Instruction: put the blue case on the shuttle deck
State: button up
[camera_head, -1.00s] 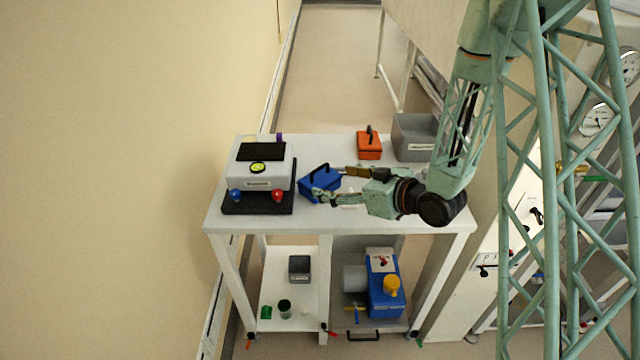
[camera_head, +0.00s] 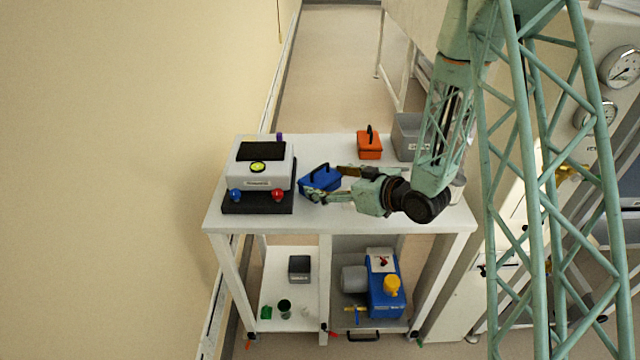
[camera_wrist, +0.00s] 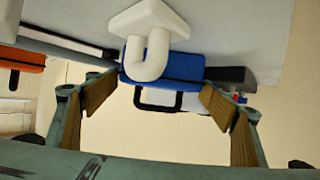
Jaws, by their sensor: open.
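The blue case (camera_head: 318,180) stands on the white table, just right of the black-based instrument. Its dark handle is raised. My gripper (camera_head: 327,183) is open, with its fingers reaching toward the case from the right. In the wrist view the blue case (camera_wrist: 190,66) and its black handle (camera_wrist: 160,106) show beyond and between the spread fingers of my gripper (camera_wrist: 160,92). Nothing is held. A white hook-shaped part (camera_wrist: 150,38) partly hides the case there. I cannot identify a shuttle deck in these views.
The white table (camera_head: 330,222) also carries the white instrument (camera_head: 262,178), an orange case (camera_head: 369,146) at the back and a grey bin (camera_head: 405,140) at the back right. The orange case shows at the wrist view's left edge (camera_wrist: 22,62). A blue pump (camera_head: 383,290) stands below.

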aim_at(326, 180)
jog(key=shift+x, duration=1.55)
jog(key=c, duration=1)
jog(key=shift+o, duration=0.2)
jog(key=shift+r, duration=0.1)
jog(key=shift+r+p, duration=0.6)
jog(key=shift+r, duration=4.3)
